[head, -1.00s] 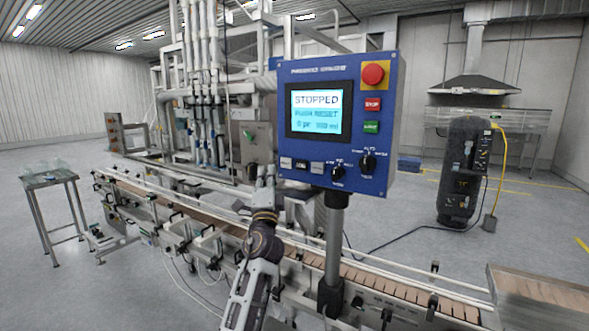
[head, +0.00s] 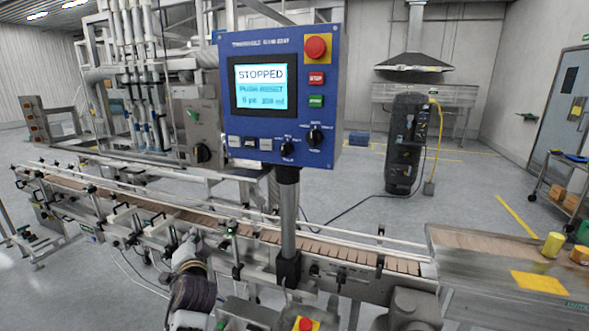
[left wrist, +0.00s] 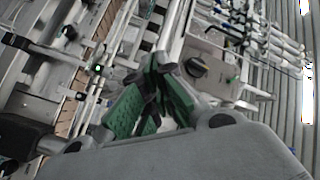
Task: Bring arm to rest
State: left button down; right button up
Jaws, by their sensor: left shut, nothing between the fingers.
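My left gripper (head: 190,243) is low in the head view, in front of the conveyor's near side and below and left of the blue control panel (head: 278,100). It is shut and empty, apart from the panel. In the left wrist view its green-padded fingers (left wrist: 160,80) show with nothing between them. The panel screen reads STOPPED, with a red knob (head: 316,47) at its top right. My right gripper is not in view.
The conveyor (head: 330,250) with guide rails crosses the view just beyond the arm. A metal post (head: 288,215) carries the panel. A metal table (head: 470,240) with yellow items stands at the right. Open floor lies behind.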

pick_arm(q)
jog(key=s+d+f+n+g+h, duration=0.2)
jog(key=s+f+n+g+h, duration=0.3)
jog(key=s+f, duration=1.15)
jog(key=s+d+f+m+g+h, duration=0.1)
jog(key=s+d+f+g, duration=0.3)
jog(key=s, duration=0.4)
jog(key=s+d+f+g+h, duration=0.1)
jog(key=s+f+g, duration=0.4)
jog(key=s, duration=0.4)
notch_tip(320, 180, down, 32)
jog(key=s+a+f, duration=0.4)
jog(key=s+f, duration=0.7)
jog(key=s, duration=0.1)
jog(key=s+a+f, duration=0.4)
jog(key=s+f, duration=0.6)
jog(key=shift+s+m+g, duration=0.3)
jog(key=shift+s+m, duration=0.1)
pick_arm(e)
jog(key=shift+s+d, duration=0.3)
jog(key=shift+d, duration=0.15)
